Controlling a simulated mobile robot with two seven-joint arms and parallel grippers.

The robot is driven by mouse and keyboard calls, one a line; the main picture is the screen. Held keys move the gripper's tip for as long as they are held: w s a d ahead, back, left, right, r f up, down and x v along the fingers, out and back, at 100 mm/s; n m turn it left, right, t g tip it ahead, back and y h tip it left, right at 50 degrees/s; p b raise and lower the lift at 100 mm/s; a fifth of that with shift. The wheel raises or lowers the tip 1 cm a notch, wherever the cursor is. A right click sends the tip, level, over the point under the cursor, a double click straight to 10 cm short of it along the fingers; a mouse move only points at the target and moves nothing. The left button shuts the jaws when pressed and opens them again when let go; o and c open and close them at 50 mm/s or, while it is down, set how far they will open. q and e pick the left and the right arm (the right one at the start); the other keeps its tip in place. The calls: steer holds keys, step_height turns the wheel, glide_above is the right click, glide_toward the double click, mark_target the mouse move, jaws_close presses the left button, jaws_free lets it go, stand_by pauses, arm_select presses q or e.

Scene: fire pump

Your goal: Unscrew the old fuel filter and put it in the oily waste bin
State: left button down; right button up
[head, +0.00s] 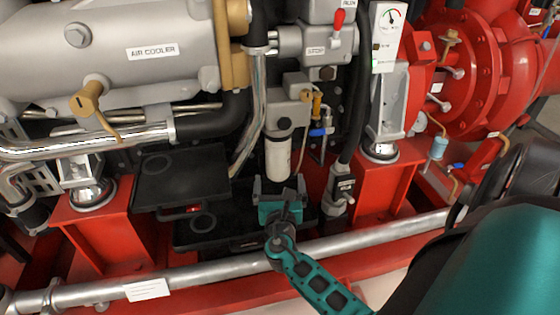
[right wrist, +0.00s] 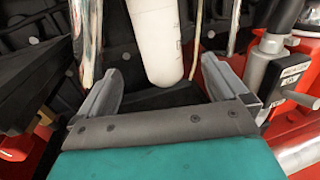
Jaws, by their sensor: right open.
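The old fuel filter (head: 278,156) is a white upright canister hanging under a grey filter head (head: 285,113) in the middle of the head view. In the right wrist view the filter (right wrist: 156,40) hangs from the top edge, and its rounded lower end shows ahead of the fingers. My right gripper (head: 280,184) is open and empty just below the filter. In the right wrist view its two fingers (right wrist: 163,76) stand wide apart, with the filter's lower end between their lines. I cannot tell whether they touch. My left gripper and the oily waste bin are not in view.
Black trays or boxes (head: 180,178) lie left of the filter. A black hose (head: 352,95) and a blue-handled valve (head: 319,132) stand close on its right. A silver pipe (head: 205,275) and red frame rail run across the front. The air cooler (head: 130,45) is upper left.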

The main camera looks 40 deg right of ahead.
mark_target(279, 165)
steer(key=b+x, duration=0.2)
steer(key=x, duration=0.7)
steer(key=shift+w+d, duration=0.1)
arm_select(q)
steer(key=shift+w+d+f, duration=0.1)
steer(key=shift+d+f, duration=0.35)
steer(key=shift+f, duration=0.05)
arm_select(e)
steer(key=shift+w+d, duration=0.2)
steer(key=shift+w, duration=0.05)
steer(key=c, duration=1.4)
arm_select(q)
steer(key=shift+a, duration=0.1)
